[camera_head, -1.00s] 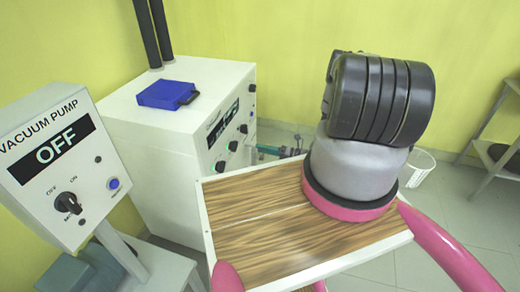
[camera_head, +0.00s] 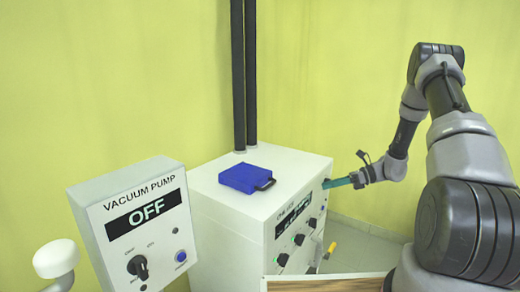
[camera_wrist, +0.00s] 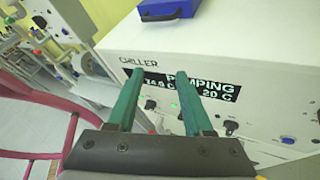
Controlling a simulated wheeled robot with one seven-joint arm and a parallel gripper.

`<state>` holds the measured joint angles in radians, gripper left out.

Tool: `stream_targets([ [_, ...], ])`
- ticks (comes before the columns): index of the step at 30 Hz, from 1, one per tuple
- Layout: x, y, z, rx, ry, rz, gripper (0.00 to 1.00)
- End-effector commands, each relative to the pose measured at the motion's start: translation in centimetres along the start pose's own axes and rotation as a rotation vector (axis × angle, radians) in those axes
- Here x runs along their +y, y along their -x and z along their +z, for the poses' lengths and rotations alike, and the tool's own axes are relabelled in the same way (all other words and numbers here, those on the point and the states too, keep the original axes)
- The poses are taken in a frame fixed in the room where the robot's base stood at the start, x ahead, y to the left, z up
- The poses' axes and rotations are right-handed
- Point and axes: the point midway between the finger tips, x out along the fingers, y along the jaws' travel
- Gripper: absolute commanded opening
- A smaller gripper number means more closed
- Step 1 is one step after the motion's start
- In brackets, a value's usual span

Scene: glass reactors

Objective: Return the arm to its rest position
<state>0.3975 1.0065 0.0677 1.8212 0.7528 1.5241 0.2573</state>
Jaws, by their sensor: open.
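My arm is raised on the right of the head view, bent at the elbow and reaching down to the left. My gripper (camera_head: 338,183) has green fingers and is beside the front of the white chiller (camera_head: 212,205), near its upper edge. In the wrist view my gripper (camera_wrist: 158,74) is open, with nothing between its two green fingers. The chiller's front panel (camera_wrist: 225,98) is just beyond the fingertips, with a display reading PUMPING and 20 C. I cannot tell whether a finger touches the panel.
A blue case (camera_head: 246,177) lies on the chiller; it also shows in the wrist view (camera_wrist: 170,9). The vacuum pump box (camera_head: 143,230), reading OFF, stands at left. Two black pipes (camera_head: 244,75) rise behind the chiller. A wood-grain top (camera_head: 325,284) shows at the bottom edge.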

Motion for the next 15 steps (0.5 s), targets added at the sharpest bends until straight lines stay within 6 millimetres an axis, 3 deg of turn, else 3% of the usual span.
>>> stream_targets([
  [1,1.3,0.5,2.4,0.049,0.074,0.009,0.51],
  [6,5.9,1.9,8.1,0.217,0.310,0.043,0.51],
  [15,15.2,4.7,15.6,0.505,0.727,0.079,0.51],
])
